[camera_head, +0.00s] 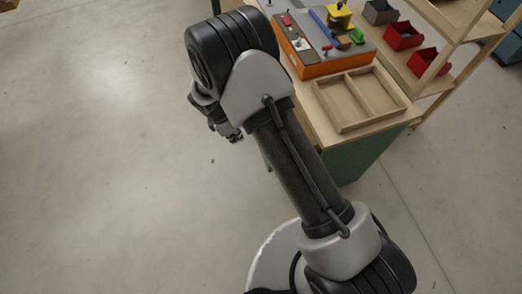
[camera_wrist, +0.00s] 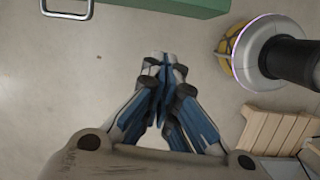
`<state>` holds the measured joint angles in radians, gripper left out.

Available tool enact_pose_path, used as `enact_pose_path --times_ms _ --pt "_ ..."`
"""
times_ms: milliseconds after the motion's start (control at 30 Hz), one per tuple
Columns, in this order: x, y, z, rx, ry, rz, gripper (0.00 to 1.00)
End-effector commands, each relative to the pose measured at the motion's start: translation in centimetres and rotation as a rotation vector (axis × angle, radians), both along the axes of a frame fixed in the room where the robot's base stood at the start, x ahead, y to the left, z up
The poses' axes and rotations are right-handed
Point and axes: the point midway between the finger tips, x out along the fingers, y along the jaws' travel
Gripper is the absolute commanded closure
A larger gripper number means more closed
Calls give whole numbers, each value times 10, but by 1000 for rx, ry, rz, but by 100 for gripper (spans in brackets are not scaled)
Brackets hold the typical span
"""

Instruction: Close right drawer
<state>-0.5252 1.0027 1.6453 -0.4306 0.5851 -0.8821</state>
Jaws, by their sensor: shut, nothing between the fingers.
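My gripper (camera_wrist: 166,62) is shut and empty, with its blue-sided fingers together over bare floor in the wrist view. In the head view my gripper (camera_head: 236,137) hangs over the floor left of the workbench. A metal bar handle (camera_wrist: 66,14) shows at the top left of the wrist view, apart from my fingers. A green panel (camera_wrist: 185,6) runs along the top edge there, also apart from the fingers. The drawer fronts are not seen in the head view; my arm covers part of the workbench (camera_head: 352,160). I cannot tell which drawer the handle belongs to.
On the workbench are an orange box (camera_head: 322,68) with tools on top and a wooden divided tray (camera_head: 378,121). A wooden shelf (camera_head: 457,70) with red bins (camera_head: 403,37) stands to the right. Wooden slats (camera_wrist: 272,132) lie lower right in the wrist view. The left floor is clear.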

Motion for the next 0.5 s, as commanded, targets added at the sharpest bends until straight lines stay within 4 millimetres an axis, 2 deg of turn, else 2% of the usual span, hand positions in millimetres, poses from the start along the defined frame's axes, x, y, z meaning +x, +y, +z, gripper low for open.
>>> enact_pose_path --times_ms 67,200,367,500 --pt "-4 4 -18 -11 16 45 100" --pt "-6 6 -33 -16 24 73 100" --pt "-5 0 -54 -17 27 71 100" --pt "-3 -7 -84 -16 26 70 100"
